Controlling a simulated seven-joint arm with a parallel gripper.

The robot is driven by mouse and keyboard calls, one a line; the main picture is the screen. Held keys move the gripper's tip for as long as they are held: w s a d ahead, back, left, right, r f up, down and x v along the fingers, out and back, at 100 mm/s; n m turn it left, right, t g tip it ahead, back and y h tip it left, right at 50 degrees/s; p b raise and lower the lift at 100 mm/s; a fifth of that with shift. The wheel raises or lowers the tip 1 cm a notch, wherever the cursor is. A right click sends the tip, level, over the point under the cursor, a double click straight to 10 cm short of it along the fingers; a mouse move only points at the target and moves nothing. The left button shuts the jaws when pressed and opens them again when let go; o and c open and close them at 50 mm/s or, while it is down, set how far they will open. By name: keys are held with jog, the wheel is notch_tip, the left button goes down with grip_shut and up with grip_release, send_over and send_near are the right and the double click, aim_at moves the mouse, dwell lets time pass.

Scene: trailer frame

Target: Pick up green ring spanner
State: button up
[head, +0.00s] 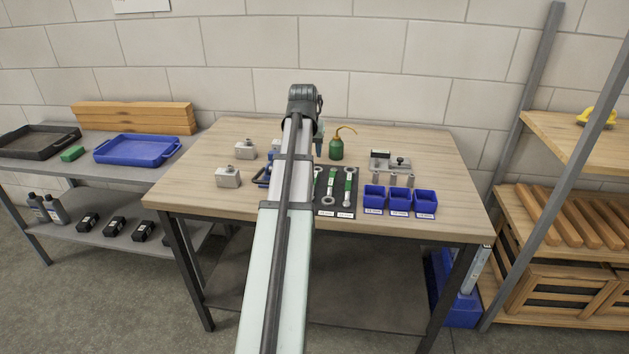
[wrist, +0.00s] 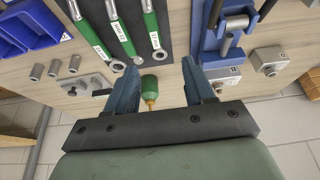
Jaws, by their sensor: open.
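Several green-handled ring spanners lie side by side on a dark mat (head: 337,213). In the head view two show clearly, the left one (head: 328,185) and the right one (head: 348,184); my arm hides the mat's left part. Each handle bears a white label, too small to read. My gripper (wrist: 160,68) is open and empty, its fingers apart from the spanners. In the head view it is mostly hidden behind my arm.
A green oil can (head: 336,149) stands behind the mat and shows between my fingers in the wrist view (wrist: 150,86). Blue bins (head: 400,200) and metal cylinders stand right of the mat. A blue clamp-like fixture (wrist: 222,30) and metal blocks (head: 228,177) stand on its other side.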

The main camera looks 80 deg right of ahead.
jog(key=x, duration=0.8)
jog(key=shift+s+f, duration=0.2)
jog(key=shift+s, duration=0.1)
jog(key=shift+x, duration=2.65)
jog(key=shift+s+a+f, duration=0.1)
jog(key=shift+s+a, duration=0.05)
jog(key=shift+a, duration=0.05)
grip_shut()
